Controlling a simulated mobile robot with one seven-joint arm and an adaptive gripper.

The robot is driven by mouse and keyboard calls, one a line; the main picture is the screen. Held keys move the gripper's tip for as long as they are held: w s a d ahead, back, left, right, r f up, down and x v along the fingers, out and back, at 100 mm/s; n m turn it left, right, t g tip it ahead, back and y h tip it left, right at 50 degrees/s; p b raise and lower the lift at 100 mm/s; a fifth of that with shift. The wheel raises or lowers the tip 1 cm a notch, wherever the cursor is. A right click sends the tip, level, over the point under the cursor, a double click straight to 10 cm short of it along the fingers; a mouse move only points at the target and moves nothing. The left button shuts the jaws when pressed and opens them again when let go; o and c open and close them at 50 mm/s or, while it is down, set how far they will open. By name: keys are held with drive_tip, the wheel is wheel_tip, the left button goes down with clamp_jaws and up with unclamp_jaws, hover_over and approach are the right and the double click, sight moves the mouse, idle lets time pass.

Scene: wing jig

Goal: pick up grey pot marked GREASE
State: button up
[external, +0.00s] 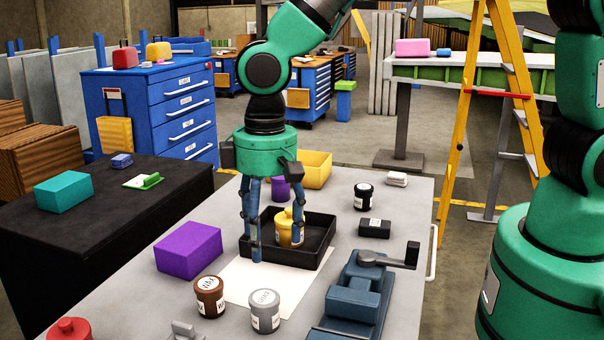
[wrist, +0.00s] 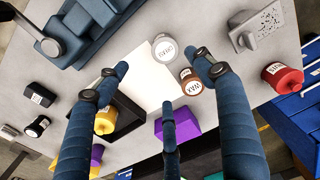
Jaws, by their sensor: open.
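The grey pot (external: 264,313) stands upright at the front of the grey table, on or at the edge of a white sheet (external: 245,285). Its white label is too small to read surely. In the wrist view the grey pot (wrist: 165,48) lies beyond the fingertips, near the top centre. My gripper (external: 276,238) is open and empty, with its fingers pointing down over the black tray area, behind the grey pot in the external view. In the wrist view my gripper's (wrist: 165,75) fingers are spread wide.
A brown pot (external: 210,298) stands close left of the grey pot. A yellow pot (external: 286,234) sits in the black tray (external: 310,262). A blue vise (external: 352,297) is to the right, and a purple box (external: 188,250) to the left. A red pot (external: 69,331) is at front left.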

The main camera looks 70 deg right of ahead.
sight(265, 297)
drive_tip(key=shift+w+a+f, duration=0.1)
drive_tip(key=shift+a+f, duration=0.15)
drive_tip(key=shift+f, duration=0.25)
drive_tip(key=shift+a+f, duration=0.25)
drive_tip(key=shift+f, duration=0.25)
wheel_tip(265, 297, down, 8)
drive_tip(key=shift+f+b, duration=0.2)
drive_tip(key=shift+b, duration=0.6)
drive_tip(key=shift+f, duration=0.1)
drive_tip(key=shift+w+f+b, duration=0.2)
drive_tip(key=shift+f+b, duration=0.6)
drive_tip(key=shift+f, duration=1.8)
